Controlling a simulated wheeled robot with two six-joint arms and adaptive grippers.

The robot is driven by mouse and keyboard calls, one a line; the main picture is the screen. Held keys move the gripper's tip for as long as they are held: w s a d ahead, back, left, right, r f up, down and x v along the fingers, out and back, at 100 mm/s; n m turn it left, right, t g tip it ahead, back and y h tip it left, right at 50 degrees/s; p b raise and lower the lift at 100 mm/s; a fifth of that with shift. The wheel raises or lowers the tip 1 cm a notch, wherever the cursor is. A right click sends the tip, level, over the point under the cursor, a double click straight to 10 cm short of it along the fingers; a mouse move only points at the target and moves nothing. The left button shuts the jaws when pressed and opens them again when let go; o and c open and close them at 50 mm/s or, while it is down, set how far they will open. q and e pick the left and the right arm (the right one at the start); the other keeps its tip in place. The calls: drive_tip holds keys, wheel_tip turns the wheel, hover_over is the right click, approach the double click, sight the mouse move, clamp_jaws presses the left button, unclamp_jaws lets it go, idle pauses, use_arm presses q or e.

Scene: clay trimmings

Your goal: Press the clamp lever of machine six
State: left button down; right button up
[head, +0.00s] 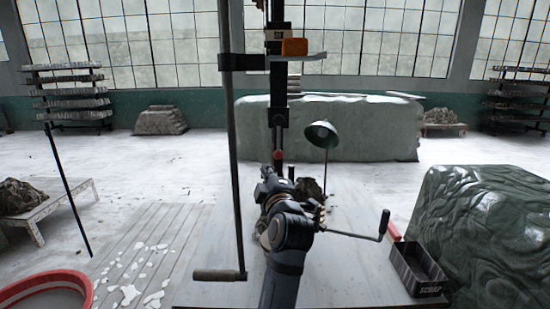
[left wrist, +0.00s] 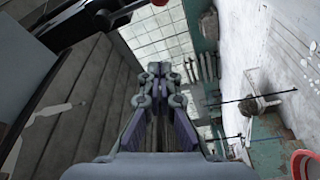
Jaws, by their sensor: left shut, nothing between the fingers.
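A tall dark machine column (head: 279,110) stands on a pale bench in the middle of the head view, with a small label plate (head: 274,35) too small to read surely. A long upright lever rod (head: 231,150) with a wooden handle (head: 218,275) hangs at its left. A crank handle (head: 383,225) sticks out at the right. I cannot tell which part is the clamp lever. My left gripper (head: 267,178) is by the column's foot, partly hidden by my own arm. In the left wrist view its fingers (left wrist: 160,72) are together and empty. My right gripper is not in view.
A dark green covered heap (head: 490,235) stands at right, a red tub (head: 45,290) at lower left.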

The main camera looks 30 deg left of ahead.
sight(279, 140)
use_arm(q)
drive_tip(key=w+a+p, duration=0.5)
drive_tip(key=w+p, duration=0.2)
drive_tip(key=w, duration=0.3)
drive_tip(key=shift+w+f, duration=0.25)
drive_tip(key=shift+a, duration=0.15)
